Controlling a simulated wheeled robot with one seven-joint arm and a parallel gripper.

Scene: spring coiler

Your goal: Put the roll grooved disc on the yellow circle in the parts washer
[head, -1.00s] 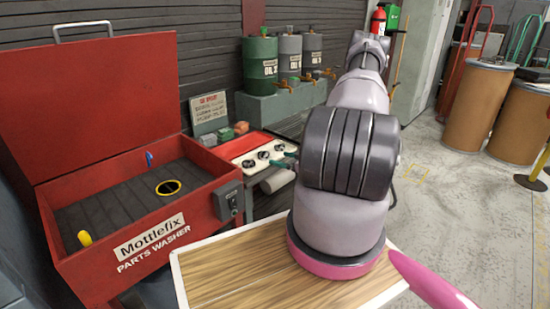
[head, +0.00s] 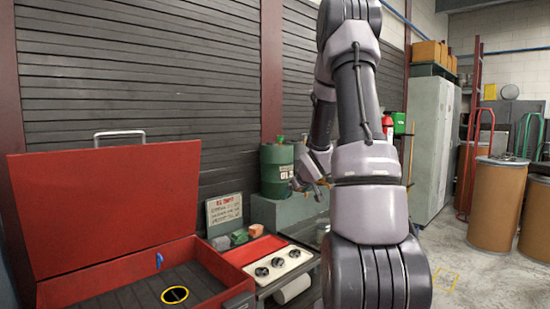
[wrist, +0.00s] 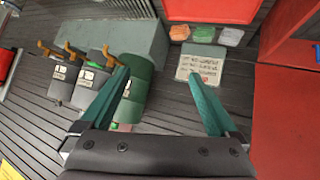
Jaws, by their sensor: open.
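The parts washer (head: 105,215) is a red box with its lid raised, at the left of the head view. A yellow circle (head: 174,295) with a dark middle lies on its slatted floor, with nothing on it. Three dark round pieces (head: 278,262) sit in a row on a white panel beside the washer. They look like discs, but I cannot tell which one is the roll grooved disc. My gripper (wrist: 156,72) is open and empty in the wrist view, its teal fingers apart above the slatted surface. No disc shows in the wrist view.
A sign (head: 224,210) and small coloured blocks (head: 239,237) stand behind the discs. A green drum (head: 276,170) stands on a grey block. The wrist view shows drums (wrist: 137,88) and the sign (wrist: 200,68) near my fingers. Brown barrels (head: 496,205) stand at right.

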